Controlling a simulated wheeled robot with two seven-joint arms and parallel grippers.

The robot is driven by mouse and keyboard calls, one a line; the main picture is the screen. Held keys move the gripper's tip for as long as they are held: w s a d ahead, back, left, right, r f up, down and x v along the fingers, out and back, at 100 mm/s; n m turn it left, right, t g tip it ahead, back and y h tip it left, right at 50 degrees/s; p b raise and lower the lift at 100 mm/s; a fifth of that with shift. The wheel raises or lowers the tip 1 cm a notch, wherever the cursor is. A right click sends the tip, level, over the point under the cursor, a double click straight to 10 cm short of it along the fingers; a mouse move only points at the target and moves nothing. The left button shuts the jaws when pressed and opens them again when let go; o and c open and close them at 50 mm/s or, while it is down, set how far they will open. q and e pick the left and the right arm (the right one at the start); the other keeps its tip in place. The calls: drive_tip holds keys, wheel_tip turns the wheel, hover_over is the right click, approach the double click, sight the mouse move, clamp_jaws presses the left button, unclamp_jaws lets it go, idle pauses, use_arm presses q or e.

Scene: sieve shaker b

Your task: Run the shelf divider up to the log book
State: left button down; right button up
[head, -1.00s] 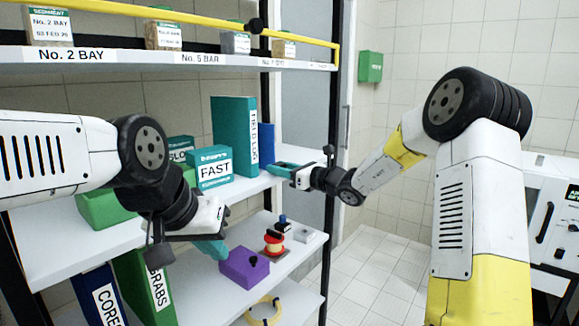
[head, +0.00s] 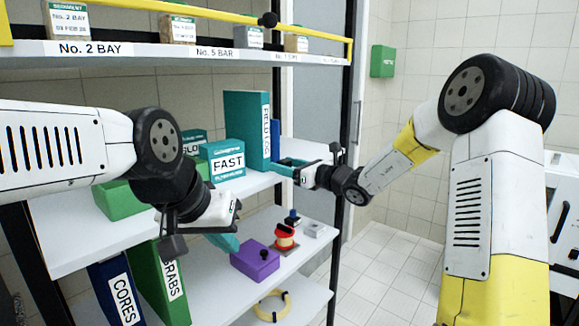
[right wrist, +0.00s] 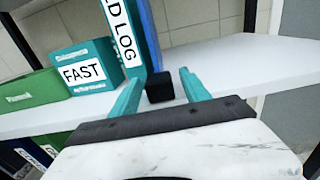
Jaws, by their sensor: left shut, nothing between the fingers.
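The log book (head: 247,130) is a teal binder standing upright on the middle shelf; the right wrist view shows it lettered "D LOG" (right wrist: 122,35). A blue upright panel (head: 275,141), apparently the shelf divider, stands just right of it and also shows in the right wrist view (right wrist: 150,35). A small black block (right wrist: 160,88) sits at its foot, perhaps its grip. My right gripper (head: 288,164) is open, its teal fingers (right wrist: 160,90) on either side of the block with gaps visible. My left gripper (head: 224,242) is shut and empty in front of the lower shelf.
A teal "FAST" box (head: 222,160) and a green bin (head: 120,201) stand left of the log book. A purple box (head: 255,260) and a red-and-yellow item (head: 285,238) are on the lower shelf. The middle shelf is bare right of the panel.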

drive_tip(key=v, duration=0.7)
drive_tip(key=shift+s+d, duration=0.25)
drive_tip(key=shift+d, duration=0.05)
drive_tip(key=s+a+n+g+h, duration=0.25)
drive_tip(key=s+n+g, duration=0.45)
drive_tip(key=s+n, duration=0.95)
drive_tip(key=s+d+f+n+t+h, duration=0.1)
drive_tip(key=s+d+n+t+h, duration=0.1)
drive_tip(key=s+d+n+h, duration=0.7)
drive_tip(key=s+d+h, duration=0.1)
drive_tip(key=s+d, duration=0.5)
drive_tip(key=d, duration=0.2)
drive_tip(key=shift+d+f+t, duration=0.3)
drive_tip(key=shift+d+f, duration=0.05)
